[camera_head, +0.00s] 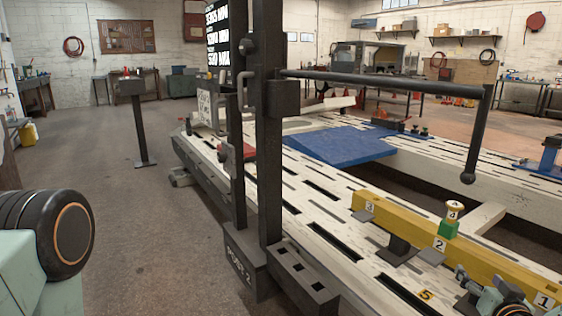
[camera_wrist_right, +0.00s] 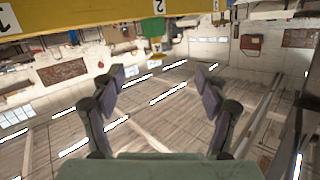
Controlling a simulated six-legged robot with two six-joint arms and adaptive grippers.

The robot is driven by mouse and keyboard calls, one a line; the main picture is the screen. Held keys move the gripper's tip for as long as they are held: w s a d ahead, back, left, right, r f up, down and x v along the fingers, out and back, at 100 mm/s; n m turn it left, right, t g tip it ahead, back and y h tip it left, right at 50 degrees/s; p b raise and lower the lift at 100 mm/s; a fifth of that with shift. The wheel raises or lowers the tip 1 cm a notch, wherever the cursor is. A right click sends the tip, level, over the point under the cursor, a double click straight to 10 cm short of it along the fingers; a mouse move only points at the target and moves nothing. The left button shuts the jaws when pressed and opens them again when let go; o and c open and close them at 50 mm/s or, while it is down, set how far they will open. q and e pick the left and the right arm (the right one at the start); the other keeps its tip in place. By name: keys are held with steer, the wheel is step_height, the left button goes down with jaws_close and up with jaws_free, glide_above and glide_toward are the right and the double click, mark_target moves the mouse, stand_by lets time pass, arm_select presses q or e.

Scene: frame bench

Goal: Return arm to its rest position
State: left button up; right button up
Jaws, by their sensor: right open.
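My right gripper (camera_head: 466,287) is low at the right of the head view, on the near side of the yellow beam (camera_head: 405,226). In the right wrist view its two dark fingers (camera_wrist_right: 158,77) are spread apart with nothing between them. That view looks upside down, with the beam (camera_wrist_right: 90,14) along its top. My left gripper is out of view; a green arm link of mine with a black joint shows at the lower left.
A dark upright post (camera_head: 268,150) marked POST 2 stands left of the gripper. Its horizontal bar (camera_head: 390,82) reaches right and ends in a hanging rod with a ball (camera_head: 468,178). The pale slotted bench (camera_head: 320,215) lies below. Open floor (camera_head: 130,230) lies to the left.

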steer(key=s+a+f+n+g+y+p, duration=0.1)
steer(key=s+a+f+g+y+p, duration=0.15)
steer(key=s+a+f, duration=0.4)
steer(key=s+a+f+g+y+p, duration=0.1)
steer(key=s+a+f+g+y, duration=0.2)
steer(key=a, duration=0.7)
steer(key=s+a+n+g+p, duration=0.2)
steer(key=s+a+g+p, duration=0.1)
steer(key=s, duration=0.9)
steer(key=s+a+r+n+g+p, duration=0.1)
steer(key=s+a+g+p, duration=0.3)
steer(key=s, duration=0.8)
steer(key=a+n+g, duration=0.1)
steer(key=a+g, duration=0.1)
steer(key=a, duration=0.1)
steer(key=shift+s, duration=0.4)
steer(key=shift+h, duration=0.25)
